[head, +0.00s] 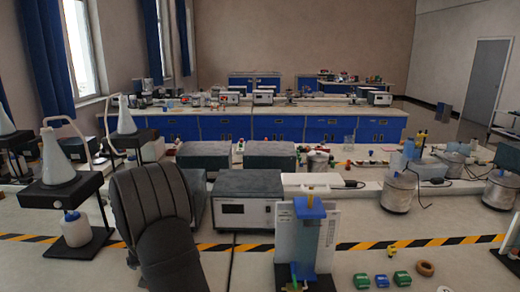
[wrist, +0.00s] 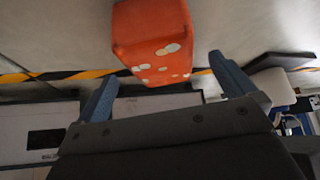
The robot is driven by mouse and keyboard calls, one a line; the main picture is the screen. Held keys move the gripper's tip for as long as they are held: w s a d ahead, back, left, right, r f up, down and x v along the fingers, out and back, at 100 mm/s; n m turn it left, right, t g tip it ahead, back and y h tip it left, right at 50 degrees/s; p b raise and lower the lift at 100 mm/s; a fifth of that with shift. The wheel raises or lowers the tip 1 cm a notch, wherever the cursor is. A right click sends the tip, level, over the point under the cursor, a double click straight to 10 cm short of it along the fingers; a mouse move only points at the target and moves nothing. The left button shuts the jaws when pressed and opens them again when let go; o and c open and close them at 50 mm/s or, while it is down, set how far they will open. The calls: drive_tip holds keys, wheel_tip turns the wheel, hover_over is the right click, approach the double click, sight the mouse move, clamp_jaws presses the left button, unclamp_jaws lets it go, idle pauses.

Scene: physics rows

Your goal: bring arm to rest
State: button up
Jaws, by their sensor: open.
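My gripper (wrist: 162,68) shows in the wrist view as two blue fingers spread wide apart on a dark grey body. A red-orange block (wrist: 150,28) with pale spots on one face shows beyond and between the fingertips. Gaps show between the block and both fingers, so they do not appear to grip it. In the head view a dark, ribbed part of my arm (head: 152,222) stands at the left front. My gripper and the red block cannot be made out in the head view.
The front bench holds a grey instrument box (head: 243,200), a blue stand (head: 308,235), green blocks (head: 402,279), an orange ring (head: 425,268) and metal pots (head: 398,192). Flasks on black stands (head: 62,190) are at left. Yellow-black tape (head: 440,242) crosses the bench.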

drive_tip(key=x, duration=0.6)
drive_tip(key=shift+w+f, duration=0.2)
drive_tip(key=shift+f, duration=0.2)
wheel_tip(320, 180, up, 4)
drive_tip(key=shift+d+r, duration=0.3)
